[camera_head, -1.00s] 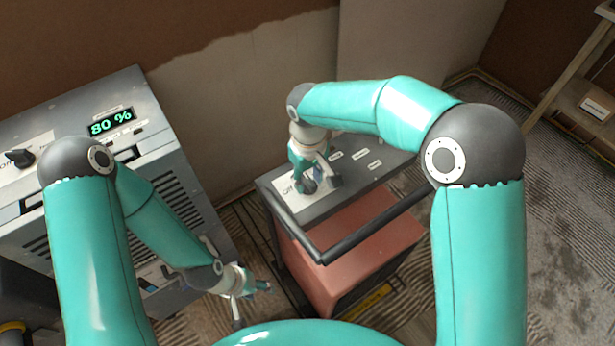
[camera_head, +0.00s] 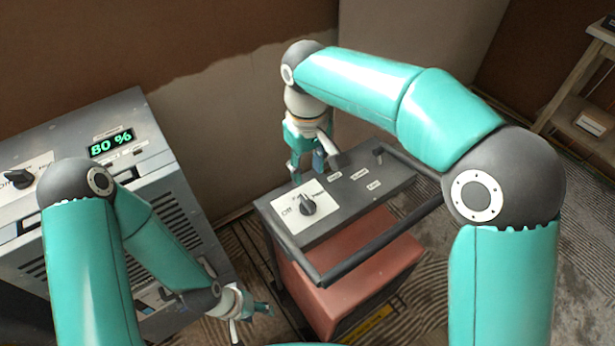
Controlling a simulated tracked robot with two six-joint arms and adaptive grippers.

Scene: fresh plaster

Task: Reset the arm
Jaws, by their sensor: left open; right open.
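My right gripper (camera_head: 312,163) is open and empty. It points down above the back edge of the dark control panel, behind the black rotary knob (camera_head: 308,205) and apart from it. The knob sits on a white label plate marked Off at the left of the panel. My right arm arches in from the right, with its elbow raised. My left gripper (camera_head: 250,318) is open and empty, low in front of the grey machine's right side, near the floor.
The grey machine (camera_head: 165,152) at left has a lit display (camera_head: 111,143) reading 80 % and its own knob (camera_head: 20,179). The red cart (camera_head: 350,275) carries the panel (camera_head: 372,198) and a black handle rail (camera_head: 375,250). A wooden shelf (camera_head: 580,85) stands at far right. Plastered wall lies behind.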

